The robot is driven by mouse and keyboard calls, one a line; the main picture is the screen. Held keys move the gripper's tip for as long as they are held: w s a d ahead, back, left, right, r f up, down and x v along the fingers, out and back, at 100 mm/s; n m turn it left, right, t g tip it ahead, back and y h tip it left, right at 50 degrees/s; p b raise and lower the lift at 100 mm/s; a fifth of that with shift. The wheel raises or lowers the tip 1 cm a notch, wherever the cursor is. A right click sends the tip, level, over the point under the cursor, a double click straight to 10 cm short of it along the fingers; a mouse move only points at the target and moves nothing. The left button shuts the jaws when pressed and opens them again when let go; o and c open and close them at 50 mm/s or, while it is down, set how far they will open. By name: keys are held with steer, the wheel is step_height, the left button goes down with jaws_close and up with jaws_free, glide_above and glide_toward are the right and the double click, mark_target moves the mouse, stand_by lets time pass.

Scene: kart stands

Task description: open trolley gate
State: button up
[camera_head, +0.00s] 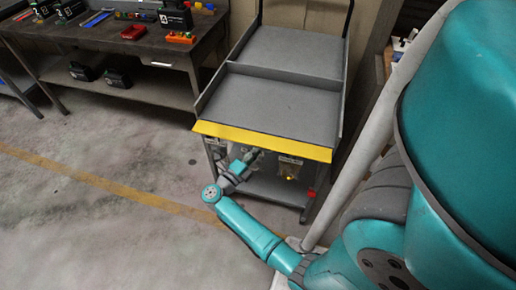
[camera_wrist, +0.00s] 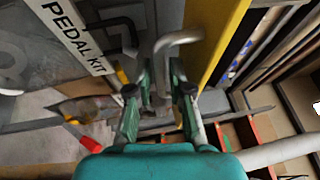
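The grey two-level trolley (camera_head: 275,95) stands in the middle of the head view. A yellow front panel, its gate (camera_head: 262,141), runs along the near edge of its top tray. The yellow panel also shows in the wrist view (camera_wrist: 213,35). A pale, bent metal handle (camera_wrist: 178,38) is beside it, with one end reaching down between my fingers. My gripper (camera_wrist: 158,92) has its fingers apart around that end; I cannot tell whether they touch it. In the head view my gripper (camera_head: 250,156) is just below the panel, left of centre, partly hidden by my wrist.
A label reading PEDAL KIT (camera_wrist: 72,35) is left of the handle in the wrist view. Bagged parts (camera_head: 289,168) hang under the trolley's top. A dark workbench (camera_head: 125,40) with tools stands at the left. The floor (camera_head: 90,150) at left is clear.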

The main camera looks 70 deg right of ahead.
steer(key=shift+s+d, duration=0.2)
steer(key=shift+d, duration=0.3)
jaws_close()
steer(key=shift+r, duration=0.1)
steer(key=shift+a+r+n+t+y, duration=0.3)
steer(key=shift+r+n+y, duration=0.1)
steer(key=shift+y, duration=0.5)
jaws_free()
